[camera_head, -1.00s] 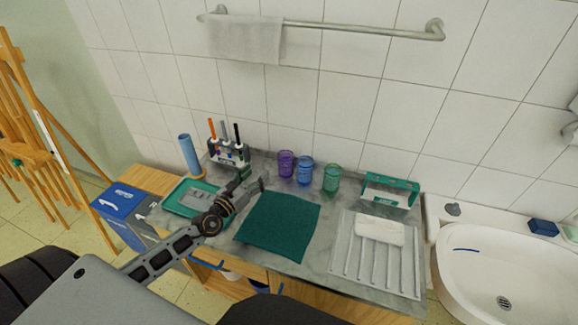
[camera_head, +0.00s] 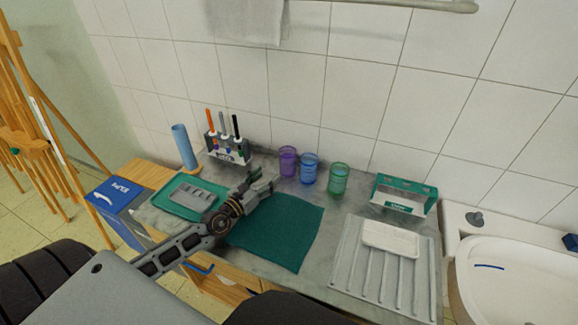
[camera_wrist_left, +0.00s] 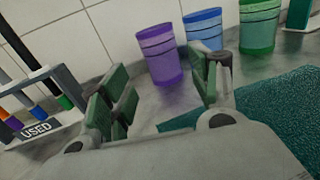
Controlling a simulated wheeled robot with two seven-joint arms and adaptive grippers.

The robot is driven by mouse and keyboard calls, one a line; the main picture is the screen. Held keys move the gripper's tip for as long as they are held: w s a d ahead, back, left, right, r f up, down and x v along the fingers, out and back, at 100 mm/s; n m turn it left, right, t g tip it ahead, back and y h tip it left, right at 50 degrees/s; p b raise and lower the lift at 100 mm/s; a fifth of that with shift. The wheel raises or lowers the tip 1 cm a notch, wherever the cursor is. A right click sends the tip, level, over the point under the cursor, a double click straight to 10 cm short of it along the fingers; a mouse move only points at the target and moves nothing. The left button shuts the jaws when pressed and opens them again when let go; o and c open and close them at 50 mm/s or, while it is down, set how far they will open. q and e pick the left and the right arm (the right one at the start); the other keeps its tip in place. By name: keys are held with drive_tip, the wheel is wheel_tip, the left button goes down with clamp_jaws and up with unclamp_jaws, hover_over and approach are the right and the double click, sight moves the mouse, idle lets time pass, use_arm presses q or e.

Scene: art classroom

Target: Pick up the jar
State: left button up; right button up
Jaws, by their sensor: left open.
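Three see-through jars stand in a row on the grey counter by the tiled wall: a purple jar (camera_head: 288,161), a blue jar (camera_head: 310,168) and a green jar (camera_head: 338,179). My left gripper (camera_head: 262,182) is open and empty, low over the counter just in front of the purple jar. In the left wrist view the purple jar (camera_wrist_left: 160,54) stands upright beyond and between the two open fingers, apart from them. The blue jar (camera_wrist_left: 203,30) and green jar (camera_wrist_left: 259,26) are to its right. My right gripper is out of view.
A marker holder (camera_head: 227,150) and blue cylinder (camera_head: 184,147) stand at the left, behind a green tray (camera_head: 163,198). A teal cloth (camera_head: 285,240) lies in front of the jars. A teal-and-white box (camera_head: 404,195), ribbed drainer (camera_head: 365,270) and sink (camera_head: 520,275) are at the right.

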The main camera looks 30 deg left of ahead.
sight(283, 163)
use_arm(q)
drive_tip(key=shift+s+r, duration=0.1)
drive_tip(key=shift+w+d, duration=0.1)
drive_tip(key=shift+w, duration=0.65)
drive_tip(key=shift+w+d+p, duration=0.15)
drive_tip(key=shift+w+p, duration=0.15)
drive_tip(key=shift+w, duration=0.5)
drive_tip(key=shift+w+d, duration=0.15)
drive_tip(key=shift+w, duration=0.55)
drive_tip(key=shift+w+d, duration=0.1)
drive_tip(key=shift+w, duration=0.55)
drive_tip(key=shift+w+d, duration=0.1)
drive_tip(key=shift+w, duration=0.7)
drive_tip(key=shift+w+d, duration=0.1)
drive_tip(key=shift+w, duration=0.5)
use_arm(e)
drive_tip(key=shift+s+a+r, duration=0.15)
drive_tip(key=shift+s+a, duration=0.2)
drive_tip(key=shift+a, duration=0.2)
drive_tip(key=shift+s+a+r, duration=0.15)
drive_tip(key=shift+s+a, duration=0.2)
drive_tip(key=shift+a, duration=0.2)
